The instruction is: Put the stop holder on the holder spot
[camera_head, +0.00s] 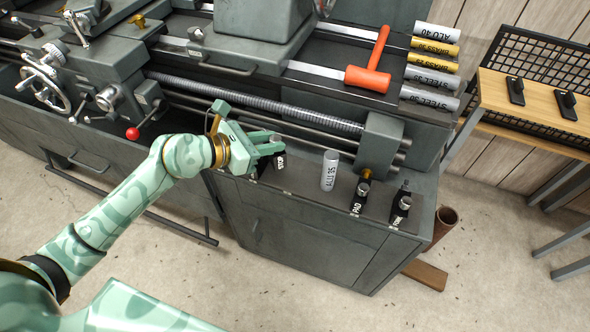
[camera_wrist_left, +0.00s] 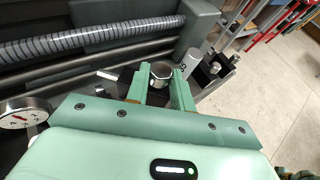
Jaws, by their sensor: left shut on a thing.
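The stop holder (camera_head: 280,162) is a small dark block with a white STOP label, at the left part of the lathe's front ledge. My left gripper (camera_head: 274,147) is shut on it from the left side. In the left wrist view, its round metal top (camera_wrist_left: 161,71) sits between the two green fingers (camera_wrist_left: 160,88). The fingers hide much of the block, and I cannot tell whether it touches the ledge. I cannot make out a marked holder spot. My right gripper is in neither view.
A white ALU 35 cylinder (camera_head: 330,170) stands right of the stop holder, then the PAD holder (camera_head: 361,194) and another labelled holder (camera_head: 401,204). The leadscrew (camera_head: 255,100) runs behind. An orange mallet (camera_head: 370,77) lies higher up. A wooden shelf (camera_head: 540,98) with dark holders is far right.

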